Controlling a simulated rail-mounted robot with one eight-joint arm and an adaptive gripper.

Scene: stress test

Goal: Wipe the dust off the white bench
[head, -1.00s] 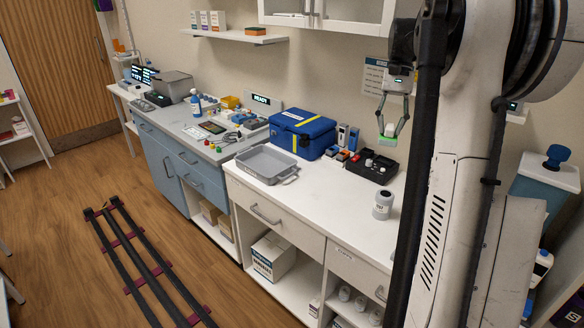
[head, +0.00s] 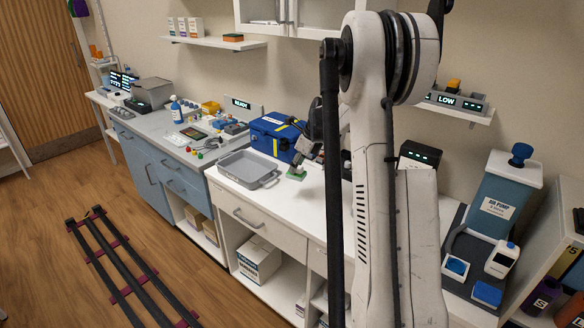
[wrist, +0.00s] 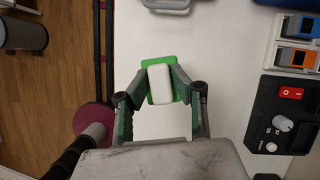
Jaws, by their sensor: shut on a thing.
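My gripper (wrist: 160,76) is shut on a small block with a white top and a green underside, a sponge or wiping pad (wrist: 161,93). In the head view my gripper (head: 297,167) holds the pad (head: 296,174) low over the white bench (head: 287,203), right of the grey tray. I cannot tell whether the pad touches the top. The bench top (wrist: 228,50) looks bare around the pad in the wrist view. I make out no dust. My arm hides the bench's right part in the head view.
The grey tray (head: 247,168) sits left of the pad and the blue case (head: 275,136) behind it. In the wrist view a black box with a red switch (wrist: 288,115) stands at the right. The bench edge and floor (wrist: 65,70) lie to the left.

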